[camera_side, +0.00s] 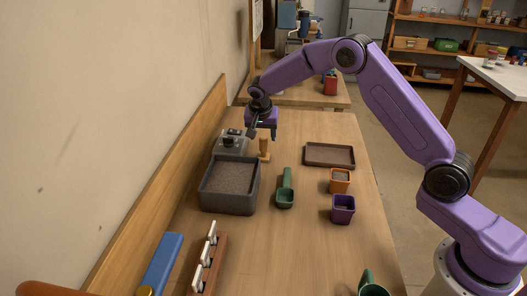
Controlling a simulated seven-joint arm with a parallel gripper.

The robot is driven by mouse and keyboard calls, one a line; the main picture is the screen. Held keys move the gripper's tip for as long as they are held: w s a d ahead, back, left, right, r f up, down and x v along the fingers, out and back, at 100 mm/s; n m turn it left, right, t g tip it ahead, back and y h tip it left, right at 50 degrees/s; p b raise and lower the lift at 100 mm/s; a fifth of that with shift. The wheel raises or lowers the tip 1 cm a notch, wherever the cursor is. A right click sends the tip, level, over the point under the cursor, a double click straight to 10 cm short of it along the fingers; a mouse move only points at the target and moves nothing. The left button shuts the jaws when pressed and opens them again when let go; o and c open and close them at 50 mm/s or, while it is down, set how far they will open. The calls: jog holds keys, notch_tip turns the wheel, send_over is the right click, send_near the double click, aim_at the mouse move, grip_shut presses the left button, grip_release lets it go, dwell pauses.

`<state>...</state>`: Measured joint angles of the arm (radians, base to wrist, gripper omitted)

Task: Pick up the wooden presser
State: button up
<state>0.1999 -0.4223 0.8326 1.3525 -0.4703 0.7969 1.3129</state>
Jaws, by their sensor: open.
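The wooden presser (264,149) stands upright on the wooden table, a small tan piece with a wider base. It is just behind and to the right of the grey bin of soil. My gripper (262,134) points down over the presser from my purple arm. It is open, with its fingers around or just above the presser's top. At this size I cannot tell whether the fingers touch it.
The grey soil bin (229,203) and a grey box (229,144) stand close on the left. A green scoop (285,194), an orange pot (340,181), a purple pot (343,209) and a dark tray (329,155) lie to the right. The table's front middle is clear.

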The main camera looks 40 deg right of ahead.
aim_at(263, 147)
jog(key=shift+x, duration=3.6)
jog(key=shift+s+a, duration=0.15)
jog(key=shift+a, duration=0.05)
jog(key=c, duration=1.1)
